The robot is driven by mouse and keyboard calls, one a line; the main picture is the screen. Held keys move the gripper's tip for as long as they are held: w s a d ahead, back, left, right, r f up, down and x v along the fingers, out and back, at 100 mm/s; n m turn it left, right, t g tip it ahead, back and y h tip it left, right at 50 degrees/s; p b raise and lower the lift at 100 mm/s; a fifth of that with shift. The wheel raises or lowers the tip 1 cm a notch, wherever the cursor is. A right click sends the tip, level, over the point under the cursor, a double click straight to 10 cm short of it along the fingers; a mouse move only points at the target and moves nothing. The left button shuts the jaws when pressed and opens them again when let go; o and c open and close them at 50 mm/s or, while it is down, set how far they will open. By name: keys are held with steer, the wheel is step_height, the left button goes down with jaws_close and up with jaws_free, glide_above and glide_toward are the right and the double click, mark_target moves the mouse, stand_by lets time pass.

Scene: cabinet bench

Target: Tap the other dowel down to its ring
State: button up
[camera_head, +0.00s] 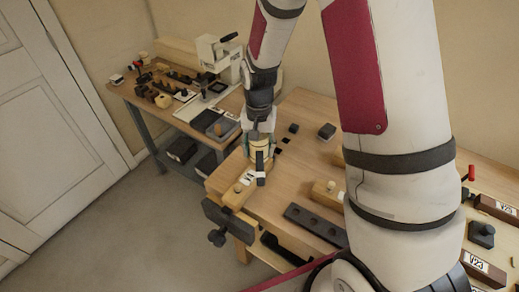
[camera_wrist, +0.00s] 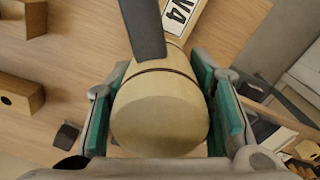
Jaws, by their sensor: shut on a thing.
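My gripper (camera_wrist: 165,110) is shut on a thick, rounded wooden piece (camera_wrist: 160,120) with a dark line around it, held between teal pads. It appears to be part of a mallet, but its full shape is hidden. A dark bar (camera_wrist: 142,28) crosses its far end in the wrist view. In the head view my gripper (camera_head: 259,140) is over the bench's left end, above a pale wooden block (camera_head: 235,199). A short round peg (camera_head: 238,187) stands on this block; its ring cannot be made out.
A dark vise (camera_head: 222,216) is at the bench's front left corner. A second wooden piece (camera_head: 322,193) and a dark holed rack (camera_head: 314,223) lie to the right. Small dark blocks (camera_head: 326,131) lie behind. Another bench (camera_head: 136,97) with tools stands at back left.

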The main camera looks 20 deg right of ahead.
steer(key=shift+r, duration=0.2)
steer(key=shift+r+p, duration=0.95)
steer(key=shift+r, duration=1.55)
